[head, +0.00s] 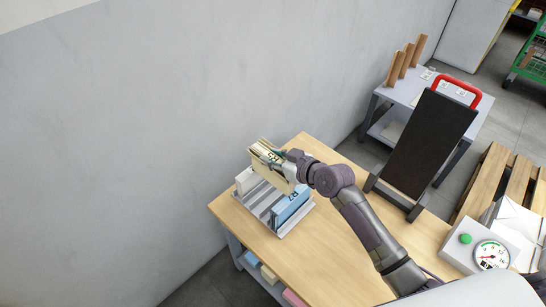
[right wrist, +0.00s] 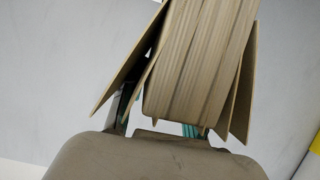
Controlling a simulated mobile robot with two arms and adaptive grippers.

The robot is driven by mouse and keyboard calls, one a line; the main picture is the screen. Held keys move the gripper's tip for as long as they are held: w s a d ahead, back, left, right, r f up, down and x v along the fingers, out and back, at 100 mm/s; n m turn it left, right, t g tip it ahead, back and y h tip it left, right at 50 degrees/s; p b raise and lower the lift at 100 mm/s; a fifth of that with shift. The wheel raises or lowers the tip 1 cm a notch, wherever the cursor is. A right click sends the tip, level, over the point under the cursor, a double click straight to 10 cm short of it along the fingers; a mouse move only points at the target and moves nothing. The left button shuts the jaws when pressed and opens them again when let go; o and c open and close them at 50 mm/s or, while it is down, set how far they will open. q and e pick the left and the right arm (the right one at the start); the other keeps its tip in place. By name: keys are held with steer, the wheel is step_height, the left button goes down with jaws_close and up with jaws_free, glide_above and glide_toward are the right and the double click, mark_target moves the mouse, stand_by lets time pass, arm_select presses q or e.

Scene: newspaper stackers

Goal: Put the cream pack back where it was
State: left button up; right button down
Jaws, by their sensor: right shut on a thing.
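My right gripper (head: 291,164) is shut on the cream pack (head: 264,153), a thick bundle with dark print on its end. It is held tilted above the grey slotted rack (head: 262,207) on the wooden table. In the right wrist view the layered edge of the pack (right wrist: 200,65) fills the space between the fingers. In the rack, a whitish pack (head: 246,181) stands at the left and a blue pack (head: 291,207) with white lettering at the right. Bare slots show between them. The cream pack hides the rack's back part. My left gripper is not in view.
The wooden table (head: 335,250) is mostly bare right of the rack. A black panel with a red handle (head: 424,135) stands beyond it. A box with a green button and a dial (head: 490,255) is at the right. A grey wall (head: 150,110) rises behind.

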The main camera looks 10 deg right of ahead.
steer(key=c, duration=1.3)
jaws_free()
steer(key=shift+f, duration=0.2)
steer(key=o, duration=0.5)
steer(key=shift+c, duration=0.2)
steer(key=shift+r, duration=0.1)
steer(key=shift+r, duration=0.2)
steer(key=v, duration=1.2)
steer(key=shift+f, duration=0.15)
